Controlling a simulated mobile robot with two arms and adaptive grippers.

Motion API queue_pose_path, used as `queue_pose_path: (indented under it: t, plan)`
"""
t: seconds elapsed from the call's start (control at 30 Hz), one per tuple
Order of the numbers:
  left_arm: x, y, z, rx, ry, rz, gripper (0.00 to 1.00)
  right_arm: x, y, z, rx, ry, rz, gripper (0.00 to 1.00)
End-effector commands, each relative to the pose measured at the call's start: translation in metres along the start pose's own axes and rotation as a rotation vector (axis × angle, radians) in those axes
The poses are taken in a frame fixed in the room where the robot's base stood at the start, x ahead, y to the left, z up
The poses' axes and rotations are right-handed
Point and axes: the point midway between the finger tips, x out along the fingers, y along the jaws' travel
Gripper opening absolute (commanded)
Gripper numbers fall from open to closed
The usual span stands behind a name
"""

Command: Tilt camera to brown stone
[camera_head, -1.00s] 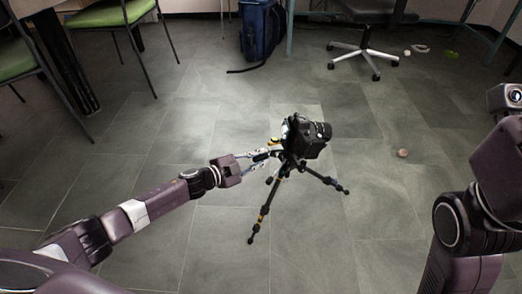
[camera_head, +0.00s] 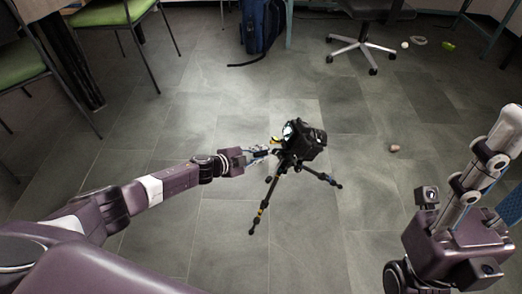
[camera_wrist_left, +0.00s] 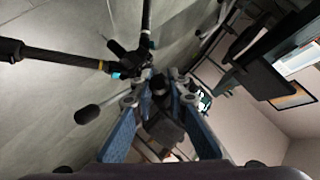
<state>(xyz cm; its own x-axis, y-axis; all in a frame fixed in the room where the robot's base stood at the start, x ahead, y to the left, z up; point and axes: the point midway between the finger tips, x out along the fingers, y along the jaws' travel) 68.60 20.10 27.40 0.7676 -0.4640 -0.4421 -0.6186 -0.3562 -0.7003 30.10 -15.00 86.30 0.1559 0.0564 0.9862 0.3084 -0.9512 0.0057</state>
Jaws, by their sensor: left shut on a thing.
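A black camera (camera_head: 307,143) sits on a small tripod (camera_head: 264,204) standing on the floor. Its body is tilted, its back faces left and its front points right and downward. The brown stone (camera_head: 395,148) lies on the floor to the right of the tripod. My left gripper (camera_head: 262,152) reaches in from the left and is shut at the tripod head just under the camera. In the left wrist view its blue fingers (camera_wrist_left: 160,100) close on a dark part of the head; the exact grip is partly hidden. My right gripper (camera_head: 485,180) shows partly at the right edge, apart from everything.
Green chairs (camera_head: 112,14) stand at the upper left. A blue bag (camera_head: 262,28) and an office chair base (camera_head: 360,46) are at the back. Small items, one of them white (camera_head: 405,45), lie at the upper right. The floor around the tripod is clear.

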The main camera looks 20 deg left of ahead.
Motion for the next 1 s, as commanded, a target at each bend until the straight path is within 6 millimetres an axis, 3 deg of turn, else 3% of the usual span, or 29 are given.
queue_pose_path:
  t: [0.3, 0.33, 0.5, 0.83, 1.0]
  plan:
    - [0.001, 0.000, -0.002, 0.002, 0.004, 0.002, 0.00, -0.001, 0.000, 0.000, 0.001, -0.002, 0.001, 0.40]
    - [0.001, 0.000, -0.002, 0.002, 0.004, 0.002, 0.15, -0.001, 0.000, 0.000, 0.001, -0.002, 0.001, 0.40]
    - [0.000, 0.000, -0.002, 0.002, 0.002, 0.001, 0.32, -0.001, 0.000, 0.000, 0.001, -0.002, 0.001, 0.40]
    - [-0.002, 0.000, 0.000, 0.002, 0.000, 0.001, 0.32, -0.001, 0.000, 0.001, 0.000, -0.004, 0.002, 0.40]
    - [-0.015, 0.000, 0.001, 0.002, -0.001, 0.001, 0.32, -0.001, 0.000, 0.000, 0.000, -0.003, 0.002, 0.40]
